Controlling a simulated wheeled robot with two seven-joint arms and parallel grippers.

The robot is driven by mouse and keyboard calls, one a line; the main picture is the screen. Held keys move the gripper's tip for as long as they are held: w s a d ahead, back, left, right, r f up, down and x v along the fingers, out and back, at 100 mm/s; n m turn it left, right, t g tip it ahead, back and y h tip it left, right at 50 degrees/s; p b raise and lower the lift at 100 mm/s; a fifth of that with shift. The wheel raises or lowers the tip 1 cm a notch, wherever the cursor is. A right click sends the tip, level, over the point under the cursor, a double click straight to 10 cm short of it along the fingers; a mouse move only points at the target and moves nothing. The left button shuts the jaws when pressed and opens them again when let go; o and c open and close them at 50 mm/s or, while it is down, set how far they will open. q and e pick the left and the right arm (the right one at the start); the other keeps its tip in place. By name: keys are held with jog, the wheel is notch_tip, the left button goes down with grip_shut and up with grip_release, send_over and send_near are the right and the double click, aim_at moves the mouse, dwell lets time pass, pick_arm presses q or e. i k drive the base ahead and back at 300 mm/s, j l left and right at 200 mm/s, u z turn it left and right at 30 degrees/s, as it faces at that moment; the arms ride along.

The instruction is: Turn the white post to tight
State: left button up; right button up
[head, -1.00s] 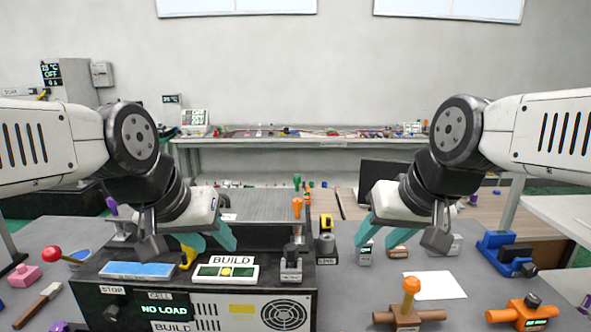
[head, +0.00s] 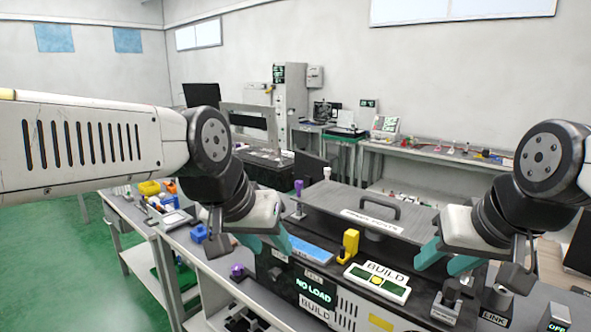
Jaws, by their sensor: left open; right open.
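A small white post top (head: 327,173) shows behind the grey lid of the machine, just right of a purple-topped post (head: 299,188). Its lower part and any tight marking are hidden. My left gripper (head: 264,243) is open and empty, with teal fingers, in front of the machine's left part and nearer to me than the white post. My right gripper (head: 447,260) is open and empty over the right part of the machine, well to the right of the white post.
The machine (head: 345,300) carries a NO LOAD display, a yellow lever (head: 349,243), a BUILD plate (head: 378,280) and a handled grey lid (head: 375,207). A side bench (head: 165,215) with small coloured parts stands left. Green floor (head: 70,250) is clear at far left.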

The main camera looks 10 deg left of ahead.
aim_at(327, 171)
jog(key=u, duration=0.2)
jog(key=i+j, duration=0.25)
jog(key=j, duration=0.15)
jog(key=i+j, duration=0.2)
jog(key=j, duration=0.25)
jog(key=i+j+u, duration=0.1)
jog(key=i+j, duration=0.15)
jog(key=j, duration=0.15)
